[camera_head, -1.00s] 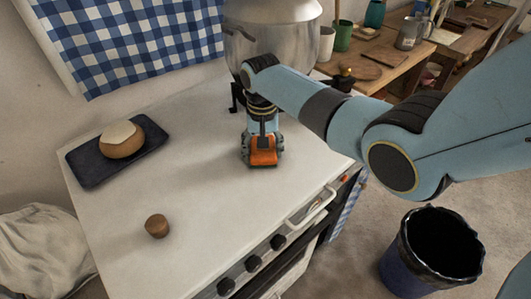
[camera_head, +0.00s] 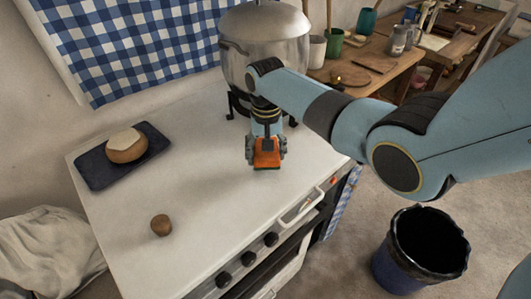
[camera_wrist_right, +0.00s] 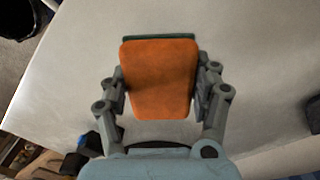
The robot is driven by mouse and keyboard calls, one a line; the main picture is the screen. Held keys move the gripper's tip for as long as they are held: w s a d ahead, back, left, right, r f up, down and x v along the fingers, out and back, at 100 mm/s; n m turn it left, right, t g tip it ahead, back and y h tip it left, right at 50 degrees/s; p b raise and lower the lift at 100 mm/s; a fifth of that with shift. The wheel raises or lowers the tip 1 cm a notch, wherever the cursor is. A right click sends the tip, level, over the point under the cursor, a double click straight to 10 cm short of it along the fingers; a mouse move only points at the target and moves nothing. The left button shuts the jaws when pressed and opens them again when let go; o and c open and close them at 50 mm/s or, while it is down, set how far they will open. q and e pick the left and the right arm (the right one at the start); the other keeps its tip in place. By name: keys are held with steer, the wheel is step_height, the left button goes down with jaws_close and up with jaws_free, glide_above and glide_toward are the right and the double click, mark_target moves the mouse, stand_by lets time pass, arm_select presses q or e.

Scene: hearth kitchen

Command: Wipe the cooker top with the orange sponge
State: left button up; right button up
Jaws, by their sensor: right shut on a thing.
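The orange sponge (camera_head: 267,156) is held by my right gripper (camera_head: 266,150) over the white cooker top (camera_head: 200,190), right of its middle and in front of the pot. In the right wrist view the sponge (camera_wrist_right: 158,80) fills the space between the two fingers of the right gripper (camera_wrist_right: 160,88), with a dark green edge at its far side. Its lower end is at or very near the cooker top; I cannot tell if it touches. My left gripper is not in view.
A large metal pot (camera_head: 265,50) stands on a black stand at the back right. A dark tray (camera_head: 95,172) with a bread loaf (camera_head: 127,147) lies at the left. A small brown round thing (camera_head: 161,225) sits near the front. A dark bin (camera_head: 420,250) stands on the floor right.

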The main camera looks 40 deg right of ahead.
step_height(320, 180, up, 2)
steer(key=shift+p, duration=0.65)
steer(key=shift+r, duration=0.6)
steer(key=shift+r+p, duration=0.25)
steer(key=shift+p, duration=0.1)
steer(key=shift+s+r, duration=0.1)
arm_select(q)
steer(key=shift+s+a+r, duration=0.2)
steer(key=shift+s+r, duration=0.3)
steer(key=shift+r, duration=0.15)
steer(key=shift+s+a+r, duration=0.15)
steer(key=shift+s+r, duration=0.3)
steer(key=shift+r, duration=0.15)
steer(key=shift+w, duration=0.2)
